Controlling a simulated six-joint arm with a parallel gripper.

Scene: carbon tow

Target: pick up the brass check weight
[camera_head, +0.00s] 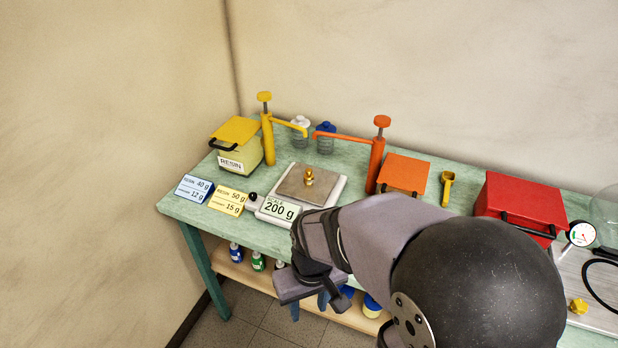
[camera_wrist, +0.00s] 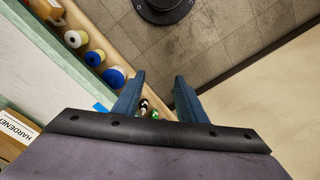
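The brass check weight (camera_head: 309,178) stands upright on the metal plate of the scale (camera_head: 326,192), whose display reads 200 g. My gripper (camera_head: 310,304) is beyond the front edge of the bench, lower in the picture than the weight and apart from it. In the wrist view my gripper (camera_wrist: 157,84) shows two blue fingers spread apart with nothing held between them. Bottles (camera_wrist: 146,108) on the lower shelf show beyond the gap. The weight is not in the wrist view.
A yellow pump (camera_head: 267,135) and an orange pump (camera_head: 376,165) flank the scale, their spouts reaching inward behind it. Resin cards (camera_head: 229,200) lie at its left. A red box (camera_head: 520,203) stands right.

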